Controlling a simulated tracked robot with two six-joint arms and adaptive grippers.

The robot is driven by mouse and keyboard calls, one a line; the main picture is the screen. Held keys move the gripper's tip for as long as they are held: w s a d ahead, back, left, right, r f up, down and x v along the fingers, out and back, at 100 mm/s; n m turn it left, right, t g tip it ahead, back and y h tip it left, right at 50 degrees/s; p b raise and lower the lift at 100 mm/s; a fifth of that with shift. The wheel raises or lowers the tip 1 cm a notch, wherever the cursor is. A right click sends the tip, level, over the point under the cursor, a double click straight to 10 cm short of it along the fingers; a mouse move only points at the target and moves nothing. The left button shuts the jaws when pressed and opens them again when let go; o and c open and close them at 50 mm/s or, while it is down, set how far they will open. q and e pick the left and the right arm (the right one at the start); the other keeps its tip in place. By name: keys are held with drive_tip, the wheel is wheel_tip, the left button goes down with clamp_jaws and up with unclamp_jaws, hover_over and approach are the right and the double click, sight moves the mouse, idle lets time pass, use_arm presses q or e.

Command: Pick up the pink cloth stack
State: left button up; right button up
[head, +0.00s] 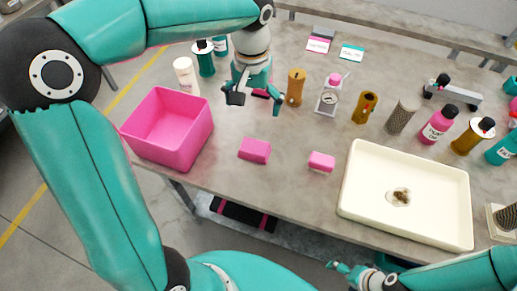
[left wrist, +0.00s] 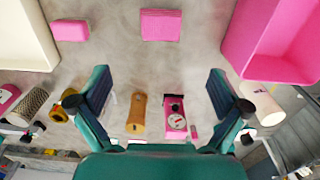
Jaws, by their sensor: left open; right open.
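Two pink blocks lie apart on the grey table in the head view: a larger one (head: 254,150) near the pink bin and a smaller one (head: 321,162) near the white tray. They also show at the top of the left wrist view, the larger (left wrist: 161,25) in the middle and the smaller (left wrist: 70,30) to its left. The larger looks like the cloth stack, but I cannot be sure. My left gripper (head: 255,103) is open and empty, behind the larger block; its fingers also show in the wrist view (left wrist: 158,85). My right gripper (head: 337,267) is open, low at the table's front.
The pink bin (head: 165,152) stands left and the white tray (head: 440,235) right. A brown cylinder (head: 295,87), a white bottle (head: 185,75) and a pink gauge piece (left wrist: 175,117) are near my left gripper. The table around both blocks is clear.

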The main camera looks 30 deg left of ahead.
use_arm(q)
wheel_tip(320, 180, down, 2)
drive_tip(key=b, duration=0.2)
hover_over(255, 147)
drive_tip(key=f, duration=1.2)
drive_tip(key=shift+s+d, duration=0.1)
drive_tip(key=shift+s, duration=0.2)
drive_tip(key=shift+w+f, duration=0.15)
drive_tip(key=shift+f, duration=1.3)
drive_tip(key=shift+w+f, duration=0.1)
drive_tip(key=shift+f, duration=1.3)
use_arm(e)
drive_tip(key=f, duration=0.2)
drive_tip(key=shift+w+d+f, duration=0.2)
drive_tip(key=shift+w+f, duration=0.05)
drive_tip(key=shift+f, duration=0.05)
use_arm(q)
drive_tip(key=shift+c, duration=0.2)
drive_tip(key=c, duration=0.7)
drive_tip(key=shift+o, duration=0.2)
drive_tip(key=shift+r, duration=0.1)
